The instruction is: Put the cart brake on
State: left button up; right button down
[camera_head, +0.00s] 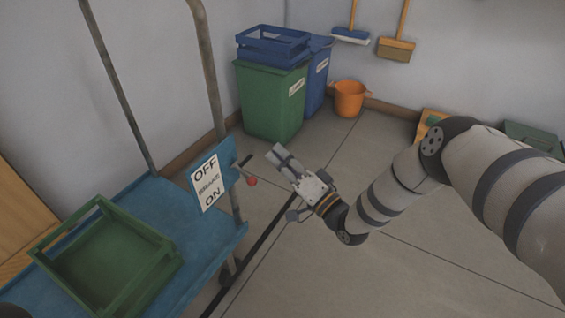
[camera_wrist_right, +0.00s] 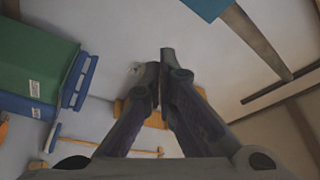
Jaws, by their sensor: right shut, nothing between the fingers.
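The blue cart (camera_head: 212,243) stands at the left in the head view, with tall metal posts. A white sign (camera_head: 208,183) on its post reads OFF at the top and ON at the bottom. The brake lever has a red ball knob (camera_head: 252,181) at its tip, beside the OFF end of the sign. My right gripper (camera_head: 278,155) is shut and empty, a little above and to the right of the red knob in the picture, apart from it. The right wrist view shows its closed fingers (camera_wrist_right: 163,75); the knob is not seen there. My left gripper is not in view.
A green crate (camera_head: 155,243) sits on the cart. Brooms hang behind. The floor right of the cart is clear.

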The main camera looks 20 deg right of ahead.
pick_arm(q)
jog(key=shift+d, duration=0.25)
pick_arm(e)
jog(key=s+d+f, duration=0.3)
jog(key=s+f, duration=0.1)
jog(key=s, duration=0.4)
jog(key=shift+d+f, duration=0.25)
